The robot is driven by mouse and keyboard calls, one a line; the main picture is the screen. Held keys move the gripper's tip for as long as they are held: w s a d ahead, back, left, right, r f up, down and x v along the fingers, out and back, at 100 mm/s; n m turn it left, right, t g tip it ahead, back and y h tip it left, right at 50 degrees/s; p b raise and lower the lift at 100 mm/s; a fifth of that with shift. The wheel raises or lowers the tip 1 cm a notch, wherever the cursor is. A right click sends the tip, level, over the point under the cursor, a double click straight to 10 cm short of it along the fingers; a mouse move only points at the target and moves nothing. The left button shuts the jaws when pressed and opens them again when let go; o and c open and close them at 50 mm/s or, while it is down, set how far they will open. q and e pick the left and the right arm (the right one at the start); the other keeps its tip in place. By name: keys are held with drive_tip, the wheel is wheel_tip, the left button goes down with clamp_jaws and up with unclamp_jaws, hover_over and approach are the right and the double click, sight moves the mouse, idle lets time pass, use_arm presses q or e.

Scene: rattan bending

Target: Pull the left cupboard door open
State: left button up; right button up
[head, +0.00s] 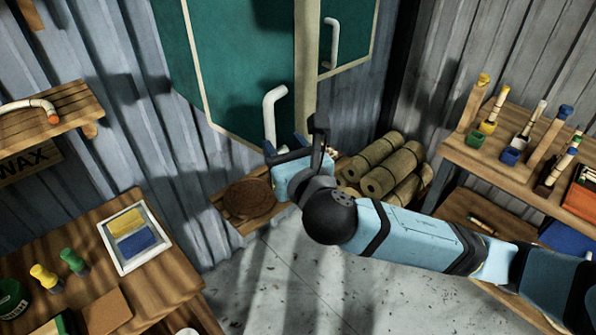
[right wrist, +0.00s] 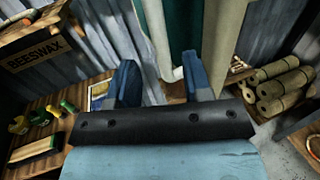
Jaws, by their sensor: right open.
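The left cupboard door (head: 240,70) is a green panel with cream edging at the top of the head view; I cannot tell if it stands ajar. Its white bent handle (head: 272,112) is near the door's right edge. My right gripper (head: 294,142) is open, at the handle's lower end. In the right wrist view, the handle's white end (right wrist: 172,75) shows between the two blue fingers of the gripper (right wrist: 160,82), beyond or level with their tips. The gripper hides the handle's lower part in the head view. My left gripper is not in view.
The right cupboard door (head: 350,35) has its own white handle. Rolled bundles (head: 385,168) and a round brown mat (head: 249,198) lie below the cupboard. A bench with brushes (head: 540,150) stands right, a table with a framed tray (head: 108,228) left. Grey floor is clear between.

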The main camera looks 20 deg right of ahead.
drive_tip(key=s+b, duration=0.1)
drive_tip(key=s, duration=0.5)
drive_tip(key=shift+s+d, duration=0.3)
drive_tip(key=shift+s, duration=0.1)
wheel_tip(320, 180, down, 22)
drive_tip(key=a+m+g+y, duration=0.15)
drive_tip(key=m+g, duration=0.35)
drive_tip(key=m, duration=1.2)
drive_tip(key=s+d+f+m+g, duration=0.1)
drive_tip(key=s+d+f+m, duration=0.2)
drive_tip(key=s+f+m, duration=0.3)
drive_tip(key=s+d+f+m+g, duration=0.1)
drive_tip(key=s+d+f+m, duration=0.3)
drive_tip(key=s+f+m, duration=0.3)
wheel_tip(320, 180, down, 5)
drive_tip(key=m, duration=0.4)
drive_tip(key=shift+s+d, duration=0.15)
